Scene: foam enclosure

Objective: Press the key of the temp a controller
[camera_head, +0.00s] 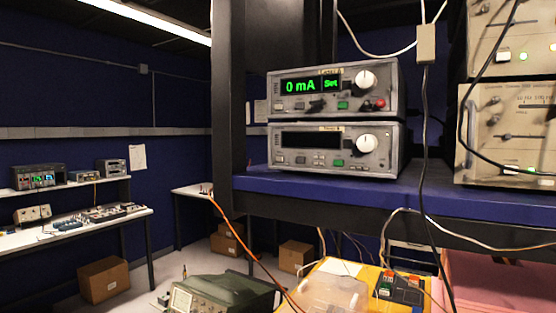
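Two grey controllers are stacked on a blue shelf (440,200). The upper controller (308,110) has a lit green display reading "0 mA" and "Set", a white knob (366,79) and a red part at its lower right. Its small label seems to read "Laser A". The lower controller (350,170) has a dark display (310,139), a white knob (367,143), a green button (338,163) and several small keys. Its label is too blurred to read surely, so I cannot confirm it is temp a. My gripper is not in view.
More grey instruments (510,125) stand at the right, with cables hanging in front. A dark post (228,90) stands left of the controllers. A green oscilloscope (225,295) and a yellow box (345,270) are below. Benches and cardboard boxes (104,279) are at the left.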

